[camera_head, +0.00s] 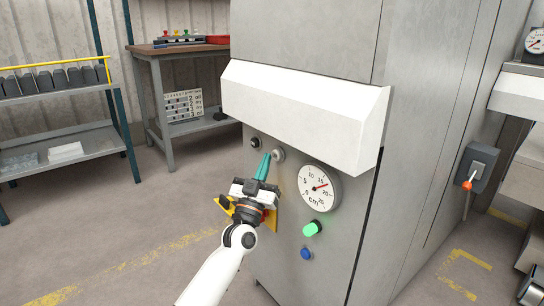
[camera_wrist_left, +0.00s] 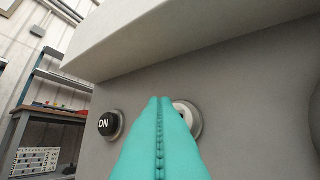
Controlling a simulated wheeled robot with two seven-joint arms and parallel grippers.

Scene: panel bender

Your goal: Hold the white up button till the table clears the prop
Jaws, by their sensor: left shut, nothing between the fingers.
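The white up button (camera_head: 278,155) sits on the grey machine front, below the white overhanging cover. In the left wrist view the white button (camera_wrist_left: 187,113) is partly hidden behind my fingertips. The black DN button (camera_head: 255,142) is to its left; it also shows in the left wrist view (camera_wrist_left: 110,124). My left gripper (camera_head: 265,157) is shut and empty, its teal fingers pointing at the panel by the white button. I cannot tell whether the tips touch it. The table and the prop cannot be made out. My right gripper is out of view.
A round cm gauge (camera_head: 319,186) has its red needle between 15 and 20. A lit green button (camera_head: 312,229) and a blue button (camera_head: 306,253) are below it. The white cover (camera_head: 300,110) juts out above the buttons. A red-tipped lever (camera_head: 467,185) is at right.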

